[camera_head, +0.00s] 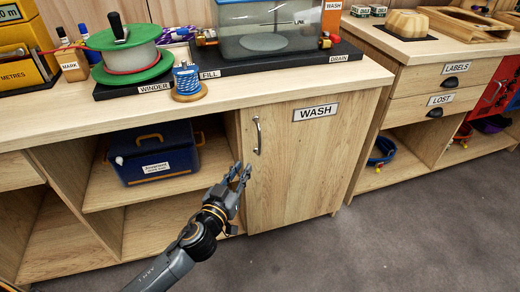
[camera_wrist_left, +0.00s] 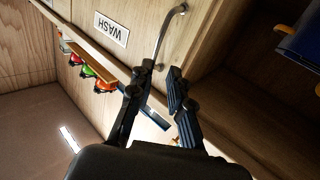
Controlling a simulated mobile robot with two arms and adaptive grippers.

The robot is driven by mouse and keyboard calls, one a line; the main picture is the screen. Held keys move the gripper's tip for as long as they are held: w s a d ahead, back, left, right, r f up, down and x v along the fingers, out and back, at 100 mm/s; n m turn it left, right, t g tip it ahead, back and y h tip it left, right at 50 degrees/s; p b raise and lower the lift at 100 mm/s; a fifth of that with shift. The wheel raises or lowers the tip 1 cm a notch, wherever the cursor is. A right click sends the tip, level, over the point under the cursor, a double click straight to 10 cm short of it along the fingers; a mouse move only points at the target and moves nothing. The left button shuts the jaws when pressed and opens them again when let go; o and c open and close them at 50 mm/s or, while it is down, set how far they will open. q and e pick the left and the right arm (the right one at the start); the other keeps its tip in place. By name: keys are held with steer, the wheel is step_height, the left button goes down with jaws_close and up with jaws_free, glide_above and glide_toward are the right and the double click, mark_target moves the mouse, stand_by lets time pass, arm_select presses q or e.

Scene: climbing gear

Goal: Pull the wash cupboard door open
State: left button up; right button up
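The wash cupboard door (camera_head: 303,165) is a pale wooden panel with a WASH label (camera_head: 315,112), and it looks shut. Its upright metal bar handle (camera_head: 257,136) is near the door's left edge. My left gripper (camera_head: 243,172) is in front of the door's left edge, a little below the handle. In the left wrist view the gripper (camera_wrist_left: 160,69) is open, with a gap between its fingers. The handle (camera_wrist_left: 164,35) runs toward that gap there; I cannot tell whether it touches a finger. My right gripper is not in view.
An open shelf left of the door holds a blue toolbox (camera_head: 154,152). The counter (camera_head: 340,80) above carries a rope winder (camera_head: 127,50) and a clear tank (camera_head: 265,30). Drawers (camera_head: 445,85) stand to the right. The grey floor (camera_head: 400,235) before the door is clear.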

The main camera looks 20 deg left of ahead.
mark_target(259, 141)
arm_select(q)
steer(key=w, duration=0.4)
steer(key=w+d, duration=0.1)
steer(key=w, duration=0.4)
steer(key=w+r, duration=0.1)
steer(key=w, duration=0.3)
steer(key=shift+w+d, duration=0.15)
steer(key=shift+w, duration=0.05)
jaws_close()
